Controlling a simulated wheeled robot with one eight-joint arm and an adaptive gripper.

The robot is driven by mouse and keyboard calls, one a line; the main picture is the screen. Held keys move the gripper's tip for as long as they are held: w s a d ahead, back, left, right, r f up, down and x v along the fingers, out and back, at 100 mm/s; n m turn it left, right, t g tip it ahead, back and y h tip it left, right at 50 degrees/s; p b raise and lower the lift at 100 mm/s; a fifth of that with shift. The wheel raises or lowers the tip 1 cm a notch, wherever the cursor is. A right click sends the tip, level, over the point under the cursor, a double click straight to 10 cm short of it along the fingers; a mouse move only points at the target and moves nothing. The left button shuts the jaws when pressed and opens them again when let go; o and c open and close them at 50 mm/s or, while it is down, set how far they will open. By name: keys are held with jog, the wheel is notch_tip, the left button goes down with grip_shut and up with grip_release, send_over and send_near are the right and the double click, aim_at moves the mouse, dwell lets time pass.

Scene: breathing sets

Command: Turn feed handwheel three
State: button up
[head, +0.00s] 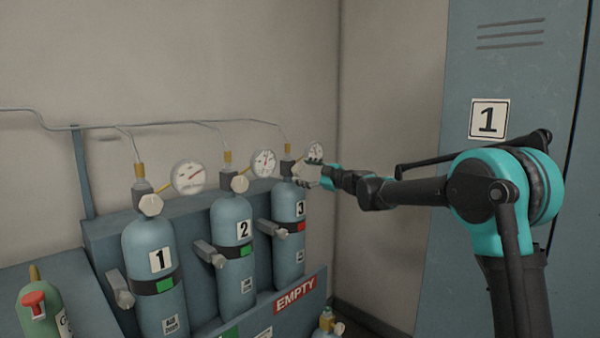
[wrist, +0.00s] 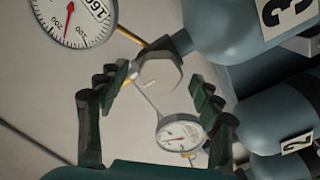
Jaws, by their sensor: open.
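Cylinder three (head: 289,215) is the blue bottle at the right end of the rack, with a black "3" label; its shoulder also shows in the wrist view (wrist: 230,25). Its feed handwheel (wrist: 160,71) is a pale, faceted knob on the valve. My gripper (head: 312,168) is at that valve, reaching in from the right. In the wrist view my gripper (wrist: 158,84) is open, with one ridged dark finger on each side of the handwheel. The knob lies between the fingertips with gaps visible. In the head view the fingers partly cover the handwheel.
Cylinder three's gauge (wrist: 75,18) sits close beside the left finger. Cylinder two (head: 232,240) and cylinder one (head: 152,270) stand to the left, with their own handwheels and gauges. A thin pipe (head: 180,123) runs above. A blue locker (head: 500,80) stands at right.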

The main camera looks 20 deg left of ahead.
jog(key=shift+x, duration=1.2)
jog(key=shift+c, duration=0.6)
jog(key=c, duration=1.1)
jog(key=shift+m, duration=0.5)
